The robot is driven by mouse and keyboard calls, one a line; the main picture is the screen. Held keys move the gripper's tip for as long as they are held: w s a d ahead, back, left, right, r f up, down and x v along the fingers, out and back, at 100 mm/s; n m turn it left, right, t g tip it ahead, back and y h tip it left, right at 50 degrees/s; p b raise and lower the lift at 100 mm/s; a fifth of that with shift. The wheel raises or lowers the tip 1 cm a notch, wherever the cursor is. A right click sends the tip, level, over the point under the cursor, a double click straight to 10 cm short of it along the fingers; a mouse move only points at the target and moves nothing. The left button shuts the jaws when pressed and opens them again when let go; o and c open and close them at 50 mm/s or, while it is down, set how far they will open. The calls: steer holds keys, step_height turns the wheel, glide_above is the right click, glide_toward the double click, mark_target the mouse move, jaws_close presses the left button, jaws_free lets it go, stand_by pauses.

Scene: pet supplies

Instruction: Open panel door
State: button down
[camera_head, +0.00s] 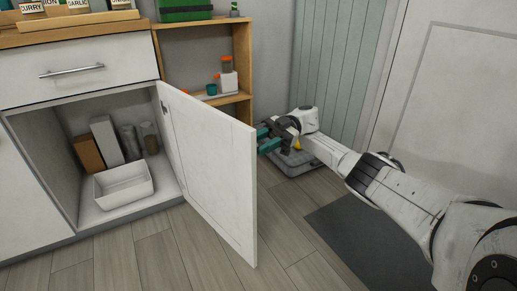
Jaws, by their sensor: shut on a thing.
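The white panel door (212,163) stands wide open, swung out from the right side of the lower cabinet (38,178). Its inner face is toward me; its outer face and any handle are hidden. My gripper (266,136), with teal fingers, is at the door's free edge on the outer side, shut on the door. The exact point of contact is hidden behind the edge.
A white bin (123,186) and several boxes and bottles are inside the cabinet. A drawer (80,66) above is closed. A wooden shelf (243,60) stands behind the door. A grey tray-like object (297,160) and dark mat (370,235) lie right. Floor in front is clear.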

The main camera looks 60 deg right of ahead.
stand_by(0.3)
steer(key=c, duration=0.7)
jaws_free()
steer(key=shift+c, duration=0.2)
steer(key=s+a+r+p, duration=0.3)
steer(key=s+r+p, duration=0.2)
steer(key=s+r, duration=0.1)
steer(key=s+a+r+p, duration=0.3)
steer(key=s+r+p, duration=0.3)
steer(key=r, duration=0.1)
steer(key=shift+s, duration=0.4)
steer(key=shift+f, duration=0.1)
